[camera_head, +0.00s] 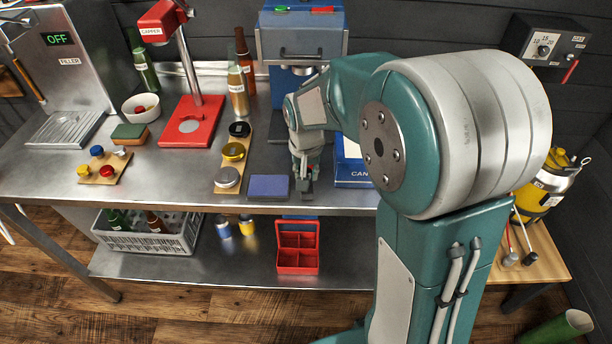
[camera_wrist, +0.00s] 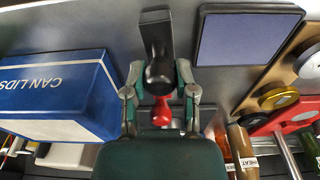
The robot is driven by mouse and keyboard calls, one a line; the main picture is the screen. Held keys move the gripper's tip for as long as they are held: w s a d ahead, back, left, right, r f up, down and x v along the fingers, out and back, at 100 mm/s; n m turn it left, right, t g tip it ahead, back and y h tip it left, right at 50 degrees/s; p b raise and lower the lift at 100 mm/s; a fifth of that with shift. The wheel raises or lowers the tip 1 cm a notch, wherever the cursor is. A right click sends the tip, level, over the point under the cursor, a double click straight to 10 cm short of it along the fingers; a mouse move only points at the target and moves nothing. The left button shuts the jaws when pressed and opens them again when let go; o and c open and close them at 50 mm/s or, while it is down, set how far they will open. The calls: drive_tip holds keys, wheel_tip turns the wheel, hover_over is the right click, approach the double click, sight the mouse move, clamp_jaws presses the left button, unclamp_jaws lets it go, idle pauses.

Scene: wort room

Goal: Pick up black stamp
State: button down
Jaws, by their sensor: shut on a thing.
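My gripper (camera_head: 305,168) reaches down to the front part of the steel counter. In the wrist view my gripper (camera_wrist: 160,90) has its two fingers closed in on the black stamp (camera_wrist: 156,35), whose dark knob sits between them. In the head view the black stamp (camera_head: 305,188) shows small and dark under my fingers, beside the blue ink pad (camera_head: 268,187). I cannot tell whether it touches the counter. The pad also shows in the wrist view (camera_wrist: 248,38). A small red piece (camera_wrist: 162,112) shows by the fingertips; I cannot tell what it belongs to.
A blue can lids box (camera_head: 352,172) stands close right of my gripper. A wooden board (camera_head: 222,180) with several round tins lies left of the pad. The red capper (camera_head: 190,122) and a blue machine (camera_head: 300,40) stand behind. A red divided tray (camera_head: 298,246) sits on the lower shelf.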

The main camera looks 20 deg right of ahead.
drive_tip(key=shift+r, duration=0.5)
drive_tip(key=s+a+r, duration=0.1)
drive_tip(key=s+r, duration=1)
drive_tip(key=s, duration=0.3)
drive_tip(key=shift+a+r, duration=0.25)
drive_tip(key=shift+r, duration=0.15)
drive_tip(key=c, duration=1)
unclamp_jaws()
drive_tip(key=c, duration=0.3)
